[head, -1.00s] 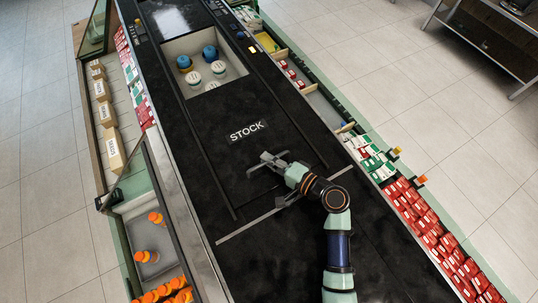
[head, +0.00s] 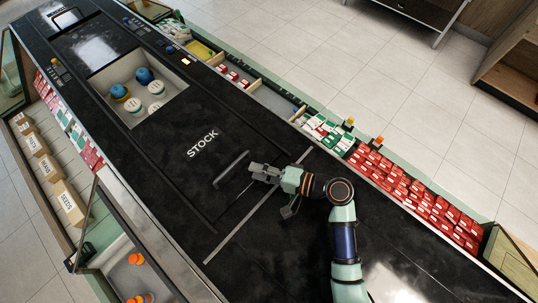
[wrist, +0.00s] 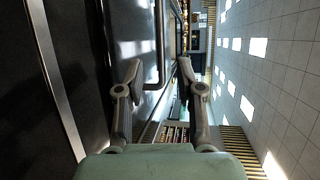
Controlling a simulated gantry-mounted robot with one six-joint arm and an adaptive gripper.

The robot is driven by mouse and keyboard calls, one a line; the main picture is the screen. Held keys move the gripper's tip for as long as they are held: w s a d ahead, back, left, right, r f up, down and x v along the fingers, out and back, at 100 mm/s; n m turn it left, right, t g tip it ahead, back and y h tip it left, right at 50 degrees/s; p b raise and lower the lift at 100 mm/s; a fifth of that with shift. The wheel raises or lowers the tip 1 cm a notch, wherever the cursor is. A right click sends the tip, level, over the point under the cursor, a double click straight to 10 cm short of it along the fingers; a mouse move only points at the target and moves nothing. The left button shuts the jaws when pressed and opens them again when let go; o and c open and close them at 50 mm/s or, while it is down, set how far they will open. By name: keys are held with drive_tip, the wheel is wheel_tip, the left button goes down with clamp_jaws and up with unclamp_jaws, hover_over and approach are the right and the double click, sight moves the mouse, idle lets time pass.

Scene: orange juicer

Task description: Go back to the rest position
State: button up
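My gripper (head: 262,172) is above the black counter (head: 330,262), just right of a dark bar handle (head: 231,169) near the white STOCK label (head: 202,144). In the wrist view my gripper (wrist: 160,68) has its two grey fingers spread apart, with nothing held between them. The handle (wrist: 160,45) shows in the wrist view beyond and between the fingertips, and it looks clear of them. My arm reaches in from the lower right of the head view.
An open bin (head: 104,86) with blue and white round-topped items is at upper left. Red boxes (head: 425,200) and green-white boxes (head: 325,130) line the right edge.

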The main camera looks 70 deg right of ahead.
drive_tip(key=s, duration=0.3)
drive_tip(key=shift+s+r, duration=0.1)
drive_tip(key=shift+r, duration=0.2)
idle(0.3)
drive_tip(key=w+a+n+g, duration=0.1)
drive_tip(key=w+a+n, duration=0.1)
drive_tip(key=w+a+r+n+g+y, duration=0.1)
drive_tip(key=w+a+n, duration=0.1)
drive_tip(key=w, duration=0.1)
drive_tip(key=w+a+r+n+g+y+p, duration=0.1)
drive_tip(key=w+a+n, duration=0.1)
drive_tip(key=a, duration=0.1)
drive_tip(key=shift+w+a+r+n, duration=0.1)
drive_tip(key=shift+w+r+n, duration=0.15)
drive_tip(key=shift+w+n, duration=0.15)
drive_tip(key=w+a+r+n+h+p, duration=0.1)
drive_tip(key=w+a+r+n, duration=0.2)
drive_tip(key=a+r+n, duration=0.3)
drive_tip(key=w+a+r+n+h+p, duration=0.1)
drive_tip(key=w+a+r+n, duration=0.3)
drive_tip(key=a+r, duration=0.6)
drive_tip(key=a+n, duration=0.2)
drive_tip(key=a, duration=0.2)
drive_tip(key=shift+w+r, duration=0.2)
drive_tip(key=shift+d, duration=0.1)
